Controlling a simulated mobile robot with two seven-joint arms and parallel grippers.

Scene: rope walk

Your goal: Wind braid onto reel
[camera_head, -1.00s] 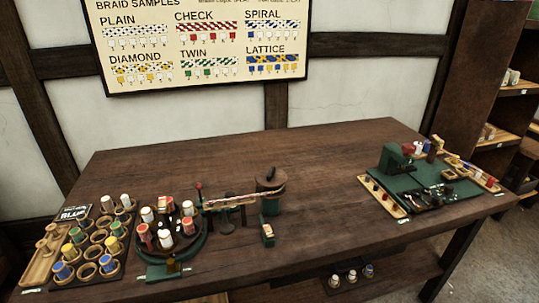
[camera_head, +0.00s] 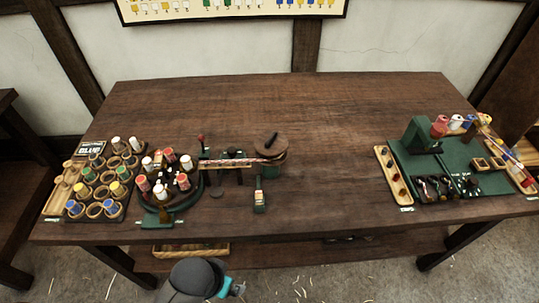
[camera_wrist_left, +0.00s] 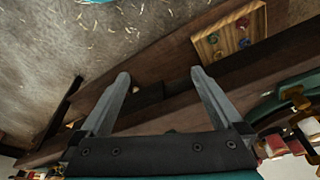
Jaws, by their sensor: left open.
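The wooden reel (camera_head: 270,147) with a black crank handle stands upright left of the table's middle. The braid (camera_head: 230,162), pale with red, runs level from the braiding stand to the reel; whether it is fastened there is too small to tell. The round braiding stand (camera_head: 168,206) carries several white and red bobbins; part of it also shows at the right of the left wrist view (camera_wrist_left: 293,92). My left gripper (camera_wrist_left: 160,73) is open and empty, near the table's front edge, away from the reel. My right gripper is out of view.
A bobbin rack (camera_head: 97,208) stands left of the braiding stand. A small green device (camera_head: 259,200) sits in front of the reel. A green work board (camera_head: 455,172) with tools lies at the right. The table's middle (camera_head: 335,160) is clear. A wooden tray (camera_head: 190,250) is underneath.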

